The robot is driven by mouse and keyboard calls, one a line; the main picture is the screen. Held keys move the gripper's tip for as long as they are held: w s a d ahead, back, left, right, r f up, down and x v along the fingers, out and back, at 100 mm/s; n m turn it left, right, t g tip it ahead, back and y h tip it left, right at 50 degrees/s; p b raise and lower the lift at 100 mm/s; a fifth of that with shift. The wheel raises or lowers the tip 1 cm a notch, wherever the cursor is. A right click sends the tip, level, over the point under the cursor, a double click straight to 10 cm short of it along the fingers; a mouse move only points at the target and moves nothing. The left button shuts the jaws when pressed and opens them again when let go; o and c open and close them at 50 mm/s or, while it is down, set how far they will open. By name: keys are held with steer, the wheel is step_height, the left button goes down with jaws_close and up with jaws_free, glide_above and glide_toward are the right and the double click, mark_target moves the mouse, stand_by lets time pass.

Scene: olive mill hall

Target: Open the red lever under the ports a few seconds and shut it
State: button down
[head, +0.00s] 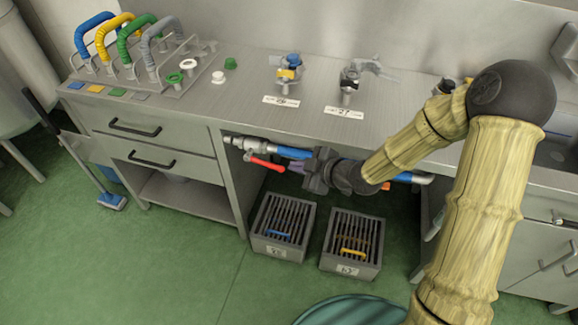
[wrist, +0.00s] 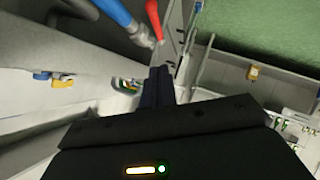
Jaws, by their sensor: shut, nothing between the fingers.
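The red lever (head: 265,162) sits on a grey metal valve (head: 247,145) in the pipe under the counter's front edge. It points right, roughly along the pipe and sloping slightly down. A blue pipe section (head: 293,153) runs right from the valve. My gripper (head: 296,167) is shut and empty, just right of the lever's free end; I cannot tell whether they touch. In the wrist view the shut fingers (wrist: 160,84) point toward the valve, with the red lever (wrist: 154,18) beyond them and the blue pipe (wrist: 116,13) beside it. Ports with coloured hoses (head: 125,42) stand on the counter above left.
Two slatted grey crates (head: 258,238) (head: 376,263) stand on the floor below the pipe. A drawer unit (head: 160,140) is left of the valve. The counter edge lies just above my gripper. Two small valve fittings (head: 288,74) (head: 350,84) stand on the counter.

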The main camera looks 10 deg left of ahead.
glide_toward(268, 164)
steer(key=a, duration=0.4)
steer(key=shift+w+a+f+b, duration=0.25)
steer(key=shift+w+f+b, duration=0.1)
steer(key=shift+w+f, duration=0.6)
steer(key=shift+w+d+f, duration=0.15)
steer(key=shift+w+f, duration=0.2)
steer(key=shift+f, duration=0.1)
steer(key=shift+s, duration=0.15)
